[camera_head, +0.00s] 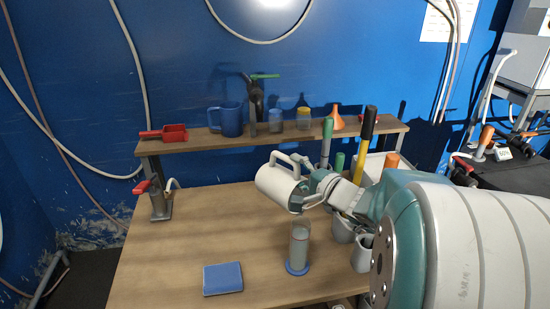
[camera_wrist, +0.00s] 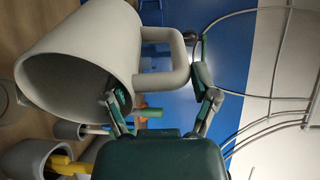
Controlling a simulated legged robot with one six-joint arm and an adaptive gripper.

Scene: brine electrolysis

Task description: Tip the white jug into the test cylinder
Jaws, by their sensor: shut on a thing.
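The white jug (camera_head: 276,184) is held in the air above the table, tilted with its mouth toward the lower right. My gripper (camera_head: 311,186) is shut on it at the handle side. In the wrist view the jug (camera_wrist: 80,60) fills the upper left, and my gripper's fingers (camera_wrist: 165,100) are at its handle; the jug's inside looks grey, and I cannot tell how much it holds. The test cylinder (camera_head: 299,245), clear with a blue round base, stands upright on the table just below the jug's mouth. Its contents look greyish. The jug and cylinder look apart.
A blue flat square (camera_head: 223,278) lies on the table (camera_head: 170,255) left of the cylinder. Grey pots (camera_head: 361,255) with tools stand to the right. The shelf (camera_head: 200,146) behind bears a blue jug (camera_head: 227,120), small jars and an orange funnel (camera_head: 337,118).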

